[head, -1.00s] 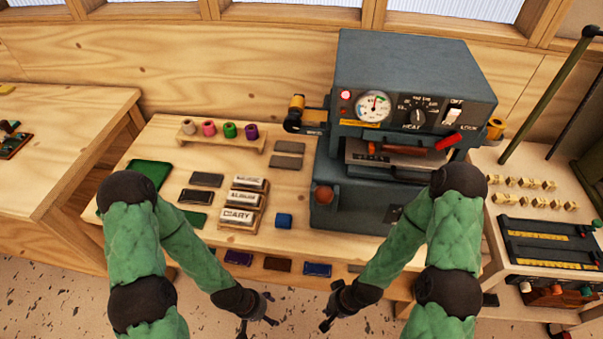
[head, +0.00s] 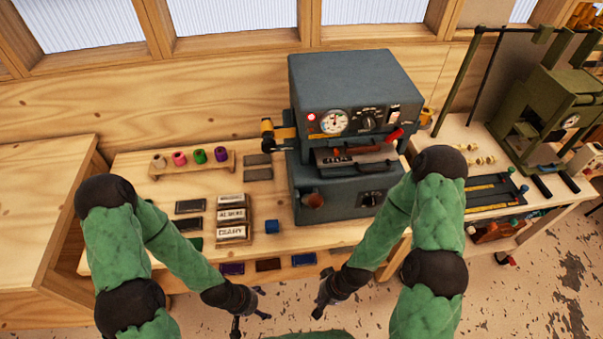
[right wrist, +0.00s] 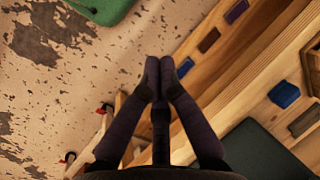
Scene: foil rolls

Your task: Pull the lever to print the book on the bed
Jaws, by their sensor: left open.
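A dark grey press (head: 355,80) stands on the wooden bench, with a gauge, a heat dial and a lit red lamp. A red lever (head: 394,134) sticks out at its front right. A brown ball knob (head: 313,200) sits at its lower left front. The bed (head: 352,160) shows in the front opening with a reddish-brown piece above it; I cannot tell whether a book lies there. My left gripper (head: 252,310) is open and empty, low in front of the bench. My right gripper (head: 322,300) is shut and empty, also in front; its fingertips meet in the right wrist view (right wrist: 160,70).
Labelled blocks (head: 232,215), a blue cube (head: 273,226) and a rack of coloured spools (head: 190,165) lie left of the press. A green-framed machine (head: 555,110) stands at the right. The floor before the bench is clear.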

